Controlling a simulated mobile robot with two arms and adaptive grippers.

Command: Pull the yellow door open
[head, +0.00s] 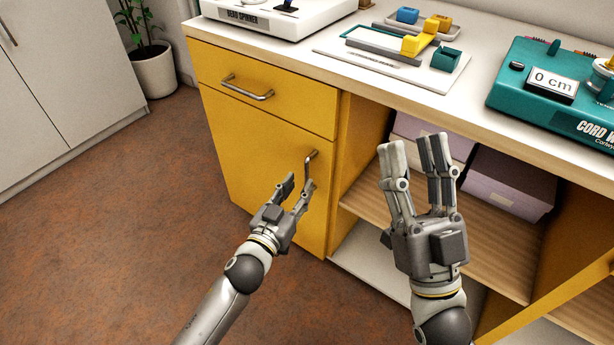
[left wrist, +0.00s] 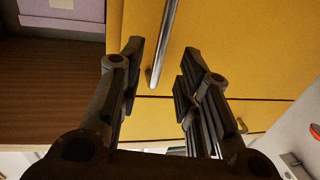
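The yellow door (head: 240,160) is shut, flush in the cabinet front below a yellow drawer. Its metal bar handle (head: 309,168) stands upright near the door's right edge. My left gripper (head: 291,188) is open and empty, right at the handle. In the left wrist view, the handle (left wrist: 163,45) shows in the gap between its two fingers, and neither finger is closed on it. How deep the bar sits between the fingertips is hard to tell. My right gripper (head: 411,145) is open and empty, fingers up, in front of the open shelves.
The yellow drawer (head: 290,98) has its own handle (head: 247,88). Lilac boxes (head: 510,185) stand on the wooden shelf (head: 480,245). A yellow panel (head: 555,300) juts out at the lower right. The countertop (head: 330,50) holds several devices. The floor (head: 110,230) at left is clear.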

